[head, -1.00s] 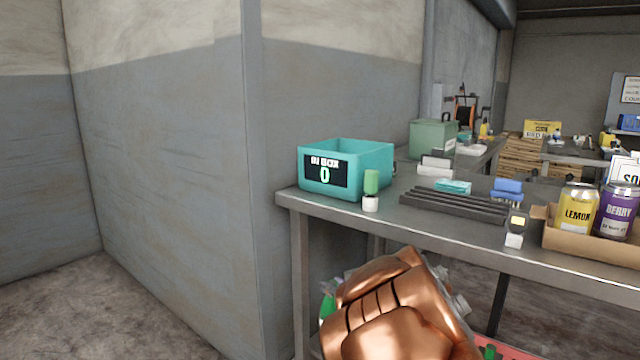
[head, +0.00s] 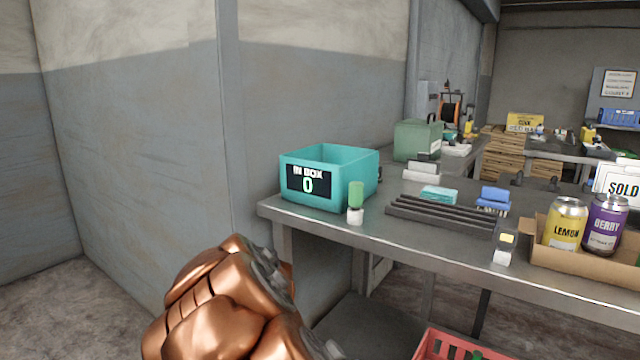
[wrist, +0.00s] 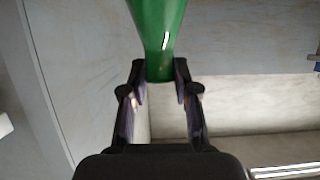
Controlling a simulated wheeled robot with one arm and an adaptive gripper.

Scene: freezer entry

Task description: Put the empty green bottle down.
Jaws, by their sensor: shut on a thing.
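The green bottle (wrist: 158,30) is between the two fingers of my gripper (wrist: 160,75) in the wrist view. The fingers are shut on its narrower part, and its wider part runs out of the top of the picture. In the head view my copper-coloured arm fills the lower left, in front of the table, and hides the gripper and bottle.
A teal bin (head: 350,190) reading "IN BOX 0" stands at the left end of the metal table (head: 430,245). A dark ribbed rack (head: 440,214), a cardboard tray (head: 580,262) with cans, and a red crate (head: 432,340) below lie to the right. Concrete walls stand left.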

